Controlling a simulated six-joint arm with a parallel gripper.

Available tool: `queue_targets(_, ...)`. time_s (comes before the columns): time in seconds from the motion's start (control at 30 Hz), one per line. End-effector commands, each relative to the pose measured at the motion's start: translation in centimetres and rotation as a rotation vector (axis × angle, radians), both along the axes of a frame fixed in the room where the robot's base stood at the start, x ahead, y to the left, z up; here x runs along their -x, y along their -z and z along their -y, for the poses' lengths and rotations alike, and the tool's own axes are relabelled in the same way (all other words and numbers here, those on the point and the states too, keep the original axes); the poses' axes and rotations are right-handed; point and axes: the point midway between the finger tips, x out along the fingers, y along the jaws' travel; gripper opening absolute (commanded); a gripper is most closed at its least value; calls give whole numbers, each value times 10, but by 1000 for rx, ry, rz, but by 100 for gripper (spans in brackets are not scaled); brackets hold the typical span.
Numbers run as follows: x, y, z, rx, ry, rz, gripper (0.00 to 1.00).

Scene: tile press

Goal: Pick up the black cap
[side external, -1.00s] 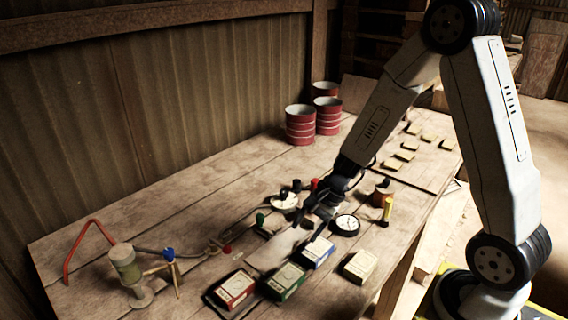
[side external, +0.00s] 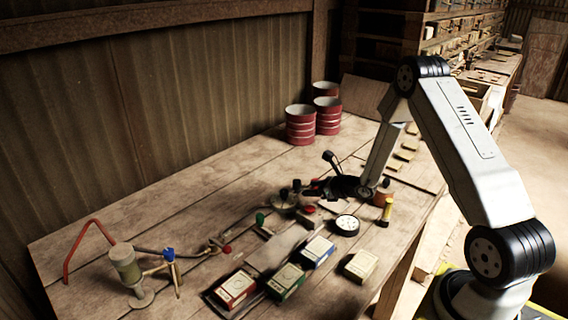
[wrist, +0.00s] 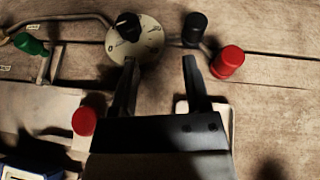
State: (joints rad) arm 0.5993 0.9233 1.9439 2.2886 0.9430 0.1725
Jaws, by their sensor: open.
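The black cap (wrist: 195,29) stands upright at the top of the wrist view, between a pale dial and a red cap (wrist: 228,62). In the side view the black cap (side external: 297,184) shows just behind the dial. My gripper (wrist: 160,60) is open and empty, with its two fingers pointing toward the dial and the caps. The right fingertip is just short of the black cap, apart from it in the picture. In the side view my gripper (side external: 312,190) is low over the bench beside the dial, and its dark fingers are hard to make out.
The dial (wrist: 150,40) bears a black knob (wrist: 128,25). A green cap (wrist: 30,44) and another red cap (wrist: 84,121) are close by.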

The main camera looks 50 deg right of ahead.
Motion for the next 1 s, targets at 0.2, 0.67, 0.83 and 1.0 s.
queue_targets(0.2, 1, 9, 32, -49, 146, 34, 60)
queue_targets(0.67, -12, 15, 34, -54, 160, 39, 60)
queue_targets(0.83, -22, 19, 35, -53, 160, 39, 60)
queue_targets(1.0, -23, 20, 35, -53, 160, 38, 60)
